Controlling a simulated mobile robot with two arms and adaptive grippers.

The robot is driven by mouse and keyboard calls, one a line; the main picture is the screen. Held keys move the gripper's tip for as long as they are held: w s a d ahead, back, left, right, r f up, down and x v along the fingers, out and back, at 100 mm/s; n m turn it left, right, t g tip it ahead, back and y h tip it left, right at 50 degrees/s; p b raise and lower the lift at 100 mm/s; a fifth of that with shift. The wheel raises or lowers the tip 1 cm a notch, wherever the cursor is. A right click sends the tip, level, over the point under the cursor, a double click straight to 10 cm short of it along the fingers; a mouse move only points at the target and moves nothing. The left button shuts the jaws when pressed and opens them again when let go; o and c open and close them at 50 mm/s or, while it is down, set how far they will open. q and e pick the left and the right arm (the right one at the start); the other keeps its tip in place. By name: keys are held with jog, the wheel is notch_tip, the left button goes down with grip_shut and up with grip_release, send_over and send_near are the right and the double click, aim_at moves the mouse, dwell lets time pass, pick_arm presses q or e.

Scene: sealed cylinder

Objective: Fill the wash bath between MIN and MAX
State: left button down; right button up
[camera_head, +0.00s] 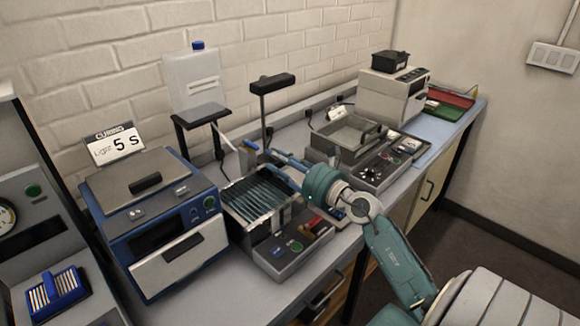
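A basin (232,205) with a ribbed, dark bluish interior sits at the centre of the bench, with a grey control panel (290,247) in front; it looks like the wash bath. No MIN or MAX marks or water level can be made out. A white translucent tank (193,84) with a blue cap stands on a dark stand behind it. A pale tube runs from the tank towards a small blue-and-yellow part (249,145) behind the basin. My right gripper (272,154) reaches over the basin's back right, near that part. Its fingers are too small to read. My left gripper is out of view.
A second grey basin unit (350,135), a white machine (392,96) and red and green trays (447,105) stand to the right.

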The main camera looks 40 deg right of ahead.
jog(key=s, duration=0.5)
jog(key=shift+d, duration=0.2)
jog(key=shift+s+f, duration=0.1)
